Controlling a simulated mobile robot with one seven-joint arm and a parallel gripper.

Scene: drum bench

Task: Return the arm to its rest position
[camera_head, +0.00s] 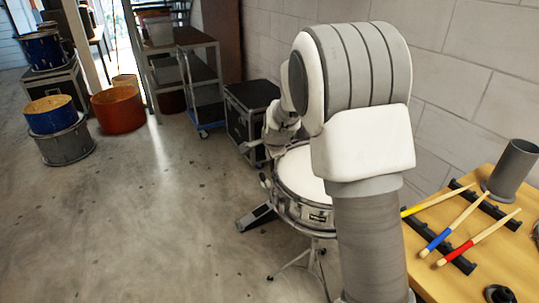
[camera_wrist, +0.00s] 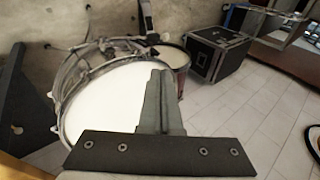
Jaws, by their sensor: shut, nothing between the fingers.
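My gripper (camera_wrist: 159,76) shows in the wrist view as two grey fingers pressed together, with nothing between them. It points out over the white head of a snare drum (camera_wrist: 110,100); I cannot tell the height of the gap between them. In the head view my arm stands large in the middle and bends over toward the snare drum (camera_head: 299,176), hiding part of it. The gripper's fingers cannot be made out in the head view.
A wooden table (camera_head: 504,262) at right holds yellow, blue and red drumsticks (camera_head: 462,222) on black racks, and a grey cup (camera_head: 512,170). A black case (camera_head: 250,110) stands behind the drum by the block wall. Open floor (camera_head: 150,220) lies at left.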

